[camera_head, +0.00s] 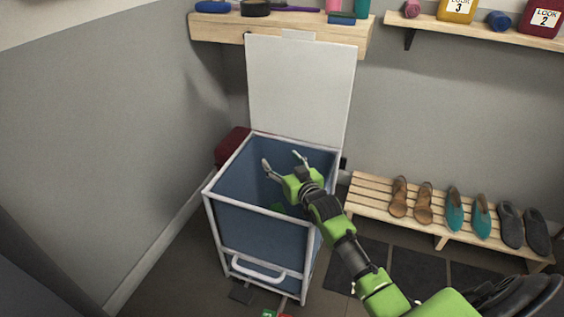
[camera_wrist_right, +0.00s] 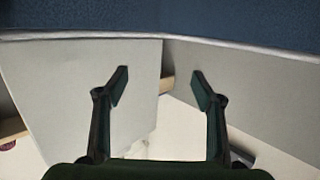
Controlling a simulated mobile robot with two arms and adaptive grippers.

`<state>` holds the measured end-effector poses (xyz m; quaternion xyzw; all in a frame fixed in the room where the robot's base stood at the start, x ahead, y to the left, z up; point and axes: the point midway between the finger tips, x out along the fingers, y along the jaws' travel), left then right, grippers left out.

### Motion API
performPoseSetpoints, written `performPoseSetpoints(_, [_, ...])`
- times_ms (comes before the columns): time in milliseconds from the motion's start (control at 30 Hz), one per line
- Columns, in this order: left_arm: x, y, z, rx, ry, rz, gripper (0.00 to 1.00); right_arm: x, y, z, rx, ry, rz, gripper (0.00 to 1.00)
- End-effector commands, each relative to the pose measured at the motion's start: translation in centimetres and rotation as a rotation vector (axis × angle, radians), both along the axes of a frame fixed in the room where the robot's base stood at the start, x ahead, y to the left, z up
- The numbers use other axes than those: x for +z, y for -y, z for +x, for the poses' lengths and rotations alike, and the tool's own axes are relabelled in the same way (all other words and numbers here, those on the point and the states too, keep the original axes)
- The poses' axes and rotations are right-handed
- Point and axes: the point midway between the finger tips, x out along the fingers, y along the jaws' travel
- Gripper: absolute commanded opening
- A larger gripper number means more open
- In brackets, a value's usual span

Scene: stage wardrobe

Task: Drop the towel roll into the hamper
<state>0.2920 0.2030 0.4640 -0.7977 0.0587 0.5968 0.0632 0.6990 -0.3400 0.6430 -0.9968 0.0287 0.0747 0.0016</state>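The hamper (camera_head: 262,222) is a blue box with a white frame and a front handle, and its white lid (camera_head: 300,90) stands open at the back. In the right wrist view its blue side (camera_wrist_right: 160,18) and pale rim cross the top. My right gripper (camera_head: 283,161) is over the hamper's opening with its fingers spread. The right wrist view shows the fingers (camera_wrist_right: 160,88) apart with nothing between them. My left gripper is not in view.
A wooden shelf (camera_head: 225,29) with small items hangs behind the lid, and another shelf (camera_head: 470,29) holds labelled bottles. A slatted bench (camera_head: 365,196) with several shoes stands at the right. A dark red object (camera_head: 232,146) sits behind the hamper by the left wall.

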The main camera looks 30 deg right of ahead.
Motion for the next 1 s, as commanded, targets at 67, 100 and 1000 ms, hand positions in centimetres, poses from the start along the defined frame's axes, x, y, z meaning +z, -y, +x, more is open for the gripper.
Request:
performPoseSetpoints(67, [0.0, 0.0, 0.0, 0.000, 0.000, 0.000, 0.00, 0.0, 0.0, 0.0, 0.000, 0.000, 0.000, 0.62])
performPoseSetpoints(100, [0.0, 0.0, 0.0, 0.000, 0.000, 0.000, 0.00, 0.0, 0.0, 0.0, 0.000, -0.001, 0.000, 0.62])
performPoseSetpoints(1000, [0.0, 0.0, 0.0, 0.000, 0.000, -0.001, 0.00, 10.0, 0.0, 0.0, 0.000, 0.000, 0.000, 0.62])
